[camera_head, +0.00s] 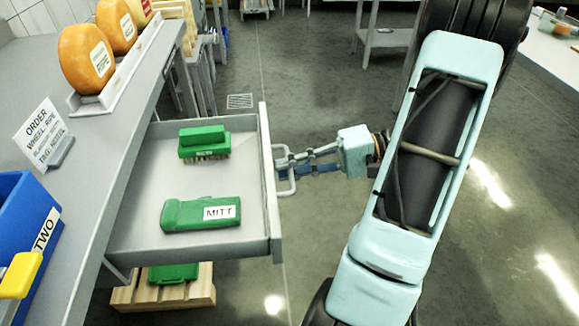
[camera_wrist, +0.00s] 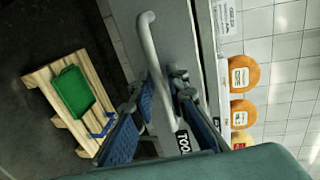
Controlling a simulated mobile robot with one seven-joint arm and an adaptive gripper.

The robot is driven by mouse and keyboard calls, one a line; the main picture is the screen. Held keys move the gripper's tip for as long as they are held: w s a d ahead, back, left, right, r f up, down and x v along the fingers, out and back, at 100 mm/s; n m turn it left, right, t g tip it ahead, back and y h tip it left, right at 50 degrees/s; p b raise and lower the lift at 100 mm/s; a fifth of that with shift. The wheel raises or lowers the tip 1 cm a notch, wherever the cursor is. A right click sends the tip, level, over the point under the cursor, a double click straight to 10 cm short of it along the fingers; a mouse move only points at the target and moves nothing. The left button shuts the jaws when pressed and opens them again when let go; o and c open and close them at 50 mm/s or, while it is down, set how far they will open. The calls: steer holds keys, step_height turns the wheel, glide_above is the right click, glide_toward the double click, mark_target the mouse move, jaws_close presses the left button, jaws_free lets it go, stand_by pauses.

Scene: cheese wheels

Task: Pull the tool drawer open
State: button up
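The tool drawer (camera_head: 187,247) stands pulled out from under the grey bench. A green brush (camera_head: 205,142) and a green block labelled MITT (camera_head: 200,213) lie inside it. Its bar handle (camera_head: 293,182) sticks out from the front panel. In the wrist view the handle (camera_wrist: 149,45) runs between the two blue finger pads of my gripper (camera_wrist: 163,82). My gripper also shows at the handle in the head view (camera_head: 292,166). The fingers stand either side of the bar, with a gap visible on the right one. A TOOL label (camera_wrist: 184,142) is partly hidden by a finger.
Orange cheese wheels (camera_head: 87,58) stand in a rack on the bench (camera_head: 97,140), near an order sign (camera_head: 41,133). A blue bin marked TWO (camera_head: 25,222) is at the left. A wooden pallet (camera_head: 200,291) with a green item sits below the drawer.

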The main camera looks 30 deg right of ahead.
steer(key=v, duration=1.2)
